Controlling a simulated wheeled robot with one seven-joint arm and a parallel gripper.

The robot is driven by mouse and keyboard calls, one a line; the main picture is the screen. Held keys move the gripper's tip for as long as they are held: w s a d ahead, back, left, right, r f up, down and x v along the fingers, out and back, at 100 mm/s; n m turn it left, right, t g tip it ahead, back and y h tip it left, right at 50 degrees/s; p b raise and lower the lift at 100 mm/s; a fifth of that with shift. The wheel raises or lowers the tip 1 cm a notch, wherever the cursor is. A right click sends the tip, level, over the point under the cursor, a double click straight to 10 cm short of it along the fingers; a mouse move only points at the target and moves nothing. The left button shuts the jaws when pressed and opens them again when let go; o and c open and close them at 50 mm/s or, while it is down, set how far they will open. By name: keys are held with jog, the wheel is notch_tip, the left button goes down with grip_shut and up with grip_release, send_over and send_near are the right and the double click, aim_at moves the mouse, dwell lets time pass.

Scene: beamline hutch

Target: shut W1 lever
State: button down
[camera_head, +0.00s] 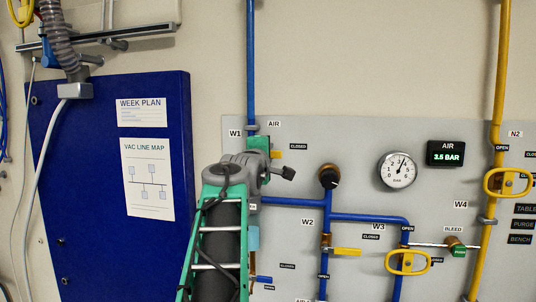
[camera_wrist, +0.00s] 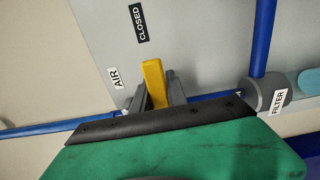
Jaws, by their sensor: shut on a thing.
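The W1 lever (camera_wrist: 154,80) is a yellow bar between my gripper's two grey fingers (camera_wrist: 156,93) in the wrist view. My gripper is shut on it. The lever points toward the CLOSED label (camera_wrist: 138,22) and lies across the line of the blue pipe. In the head view a short yellow end of the lever (camera_head: 275,154) shows beside my gripper's green body, level with its CLOSED label (camera_head: 299,146) and right of the W1 sign (camera_head: 235,133). The valve body is hidden by my arm and gripper.
A yellow W2 lever (camera_head: 347,251), yellow W3 ring handle (camera_head: 407,262), black knob (camera_head: 328,177) and pressure gauge (camera_head: 398,170) are to the right. A grey filter (camera_wrist: 270,96) is close right of my gripper. A blue board (camera_head: 90,235) stands left.

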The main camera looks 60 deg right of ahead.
jog(key=shift+r, duration=0.25)
jog(key=c, duration=1.7)
grip_release()
jog(key=o, duration=0.4)
jog(key=shift+f, duration=0.15)
jog(key=b+v, duration=0.2)
jog(key=v, duration=0.5)
jog(key=shift+a+b, duration=0.35)
jog(key=shift+b, duration=0.05)
